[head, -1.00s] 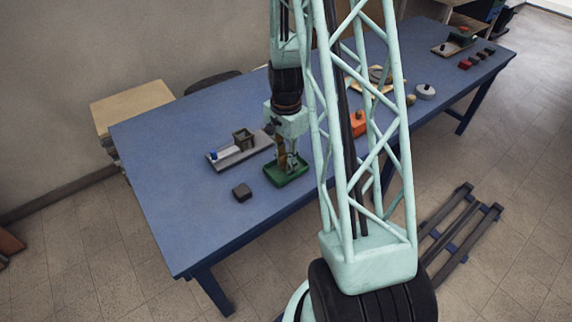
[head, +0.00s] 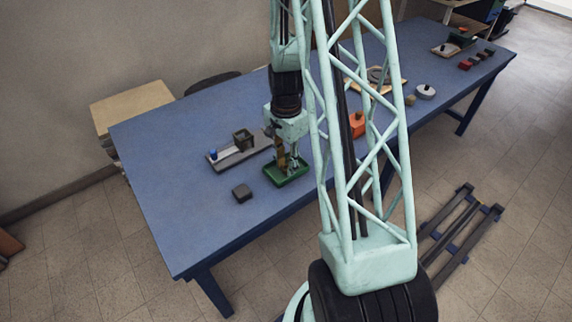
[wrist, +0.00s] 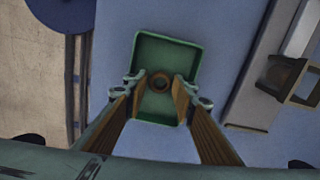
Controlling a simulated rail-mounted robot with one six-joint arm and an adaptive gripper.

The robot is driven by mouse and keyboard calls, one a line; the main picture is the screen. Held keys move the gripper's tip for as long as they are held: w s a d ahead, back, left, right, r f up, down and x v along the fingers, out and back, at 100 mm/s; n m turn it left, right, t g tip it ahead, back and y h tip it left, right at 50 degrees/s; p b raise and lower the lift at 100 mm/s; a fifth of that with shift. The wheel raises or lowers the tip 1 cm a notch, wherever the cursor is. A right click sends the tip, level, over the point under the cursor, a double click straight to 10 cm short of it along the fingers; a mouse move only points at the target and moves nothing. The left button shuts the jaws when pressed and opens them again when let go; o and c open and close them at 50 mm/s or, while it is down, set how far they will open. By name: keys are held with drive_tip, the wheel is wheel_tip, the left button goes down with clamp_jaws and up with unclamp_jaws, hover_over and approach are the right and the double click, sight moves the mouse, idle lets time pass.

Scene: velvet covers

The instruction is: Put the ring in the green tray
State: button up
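The green tray (wrist: 184,52) lies on the blue table, below my gripper. It also shows in the head view (head: 297,179), partly hidden by the gripper. The brown ring (wrist: 160,82) appears in the wrist view over the tray's floor, seeming to lie inside its walls. My gripper (wrist: 159,84) points down at the tray, with one finger on each side of the ring. The fingers are apart, with a small gap to the ring on both sides. In the head view my gripper (head: 289,163) is low over the tray, and the ring cannot be made out.
A grey rack (head: 240,155) with a dark open box (head: 243,139) stands just left of and behind the tray. An orange object (head: 357,124) stands to the right. The table's left part is clear.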

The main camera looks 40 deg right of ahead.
sight(286, 167)
drive_tip(key=shift+r, duration=0.2)
wheel_tip(286, 167, up, 12)
drive_tip(key=p, duration=0.3)
idle(0.6)
idle(0.7)
drive_tip(key=s+a+r+n+t, duration=0.15)
drive_tip(key=a+r+n, duration=0.25)
drive_tip(key=a+r, duration=0.55)
drive_tip(key=s+a+r+n, duration=0.2)
drive_tip(key=a+r+n, duration=0.4)
drive_tip(key=r, duration=0.6)
drive_tip(key=s+a+r+n+t, duration=0.1)
drive_tip(key=s+a+r+n, duration=0.3)
drive_tip(key=s, duration=0.5)
drive_tip(key=s+a+r+n+t, duration=0.1)
drive_tip(key=s+a+r+n, duration=0.3)
drive_tip(key=s+a+r, duration=0.4)
drive_tip(key=shift+s+a+r, duration=0.35)
drive_tip(key=shift+s+a, duration=0.05)
drive_tip(key=shift+a, duration=0.6)
